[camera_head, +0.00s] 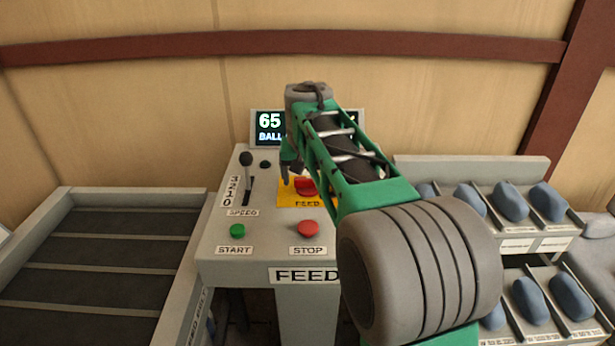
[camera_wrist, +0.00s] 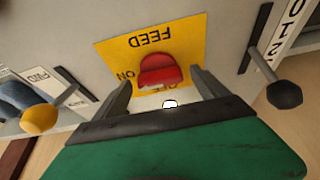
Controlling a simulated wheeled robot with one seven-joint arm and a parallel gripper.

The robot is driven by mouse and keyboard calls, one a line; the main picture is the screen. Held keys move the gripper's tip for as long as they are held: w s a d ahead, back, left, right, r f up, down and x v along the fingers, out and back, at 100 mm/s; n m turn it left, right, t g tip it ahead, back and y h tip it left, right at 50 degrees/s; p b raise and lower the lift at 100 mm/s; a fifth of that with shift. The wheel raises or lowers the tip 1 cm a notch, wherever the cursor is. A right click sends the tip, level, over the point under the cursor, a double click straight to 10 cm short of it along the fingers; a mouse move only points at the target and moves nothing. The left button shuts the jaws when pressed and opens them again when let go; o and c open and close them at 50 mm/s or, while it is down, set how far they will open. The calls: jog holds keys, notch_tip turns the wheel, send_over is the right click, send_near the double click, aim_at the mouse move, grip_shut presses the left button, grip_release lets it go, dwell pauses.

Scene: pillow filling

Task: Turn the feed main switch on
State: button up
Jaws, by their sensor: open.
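The feed main switch is a red rotary knob (camera_head: 305,186) on a yellow plate (camera_head: 287,198) marked FEED, on the grey console. My arm partly covers it in the head view. In the wrist view the red knob (camera_wrist: 161,72) stands on the yellow plate (camera_wrist: 188,42), with ON at its left and an OFF label partly hidden below it. My gripper (camera_wrist: 160,82) is open, its two fingers pointing at the plate on either side of the knob with gaps visible. In the head view my gripper (camera_head: 291,180) is just over the switch. I cannot tell its exact height.
The console has a black speed lever (camera_head: 247,170), a green START button (camera_head: 237,230) and a red STOP button (camera_head: 308,228). A yellow-knobbed lever (camera_wrist: 40,119) shows in the wrist view. A conveyor (camera_head: 90,250) is at left; racks of blue pieces (camera_head: 512,202) are at right.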

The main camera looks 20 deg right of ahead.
jog(key=v, duration=0.7)
jog(key=shift+s+r, duration=0.15)
jog(key=shift+r, duration=0.2)
